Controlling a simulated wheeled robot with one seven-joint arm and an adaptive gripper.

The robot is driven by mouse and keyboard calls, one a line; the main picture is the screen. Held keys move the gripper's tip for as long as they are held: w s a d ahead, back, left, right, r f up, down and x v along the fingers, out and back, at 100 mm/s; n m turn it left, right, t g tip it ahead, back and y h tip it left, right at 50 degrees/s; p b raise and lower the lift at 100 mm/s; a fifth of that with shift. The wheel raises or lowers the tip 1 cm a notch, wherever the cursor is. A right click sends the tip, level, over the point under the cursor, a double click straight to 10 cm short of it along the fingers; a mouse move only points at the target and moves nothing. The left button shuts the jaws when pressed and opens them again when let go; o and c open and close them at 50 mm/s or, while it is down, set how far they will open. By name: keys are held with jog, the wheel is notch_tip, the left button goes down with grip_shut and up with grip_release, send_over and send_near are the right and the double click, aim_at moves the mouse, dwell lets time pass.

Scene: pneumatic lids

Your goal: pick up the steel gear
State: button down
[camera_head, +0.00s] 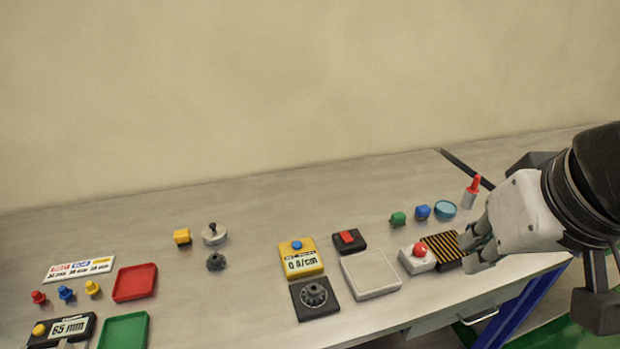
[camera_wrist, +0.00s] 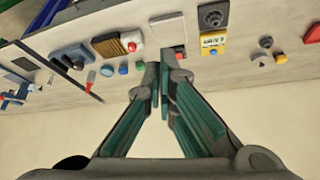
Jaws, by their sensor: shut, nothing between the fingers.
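A small dark grey gear-like piece (camera_head: 216,262) lies on the table left of centre, in front of a round metal lid with a knob (camera_head: 214,234). In the wrist view the small piece (camera_wrist: 266,42) is at the upper right. A larger toothed grey gear (camera_head: 314,295) sits on a square black plate (camera_head: 318,310) near the front edge; it also shows in the wrist view (camera_wrist: 213,17). I cannot tell which one is steel. My gripper (camera_head: 468,254) is shut and empty at the right, well away from both; its fingers meet in the wrist view (camera_wrist: 163,75).
Red (camera_head: 135,282) and green (camera_head: 124,331) trays lie left.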

jog(key=c, duration=1.6)
grip_release()
jog(key=shift+w, duration=0.15)
jog(key=shift+c, duration=0.2)
jog(key=o, duration=0.8)
jog(key=w+n, duration=0.1)
jog(key=w+f+n+g, duration=0.1)
jog(key=w+a+h, duration=0.1)
jog(key=w, duration=0.1)
jog(key=shift+f+n, duration=0.2)
jog(key=shift+n, duration=0.2)
jog(key=shift+o, duration=0.2)
jog(key=n+g+y, duration=0.1)
jog(key=n+g, duration=0.4)
jog(key=n, duration=0.9)
send_over(314, 288)
jog(key=f, duration=2.6)
jog(key=shift+w+d+f+p, duration=0.1)
jog(key=shift+d+f+p, duration=0.1)
jog(key=shift+d+p, duration=0.15)
jog(key=f, duration=0.2)
jog(key=f+p, duration=0.1)
jog(key=f, duration=0.1)
jog(key=shift+a, duration=0.4)
jog(key=shift+f, duration=0.7)
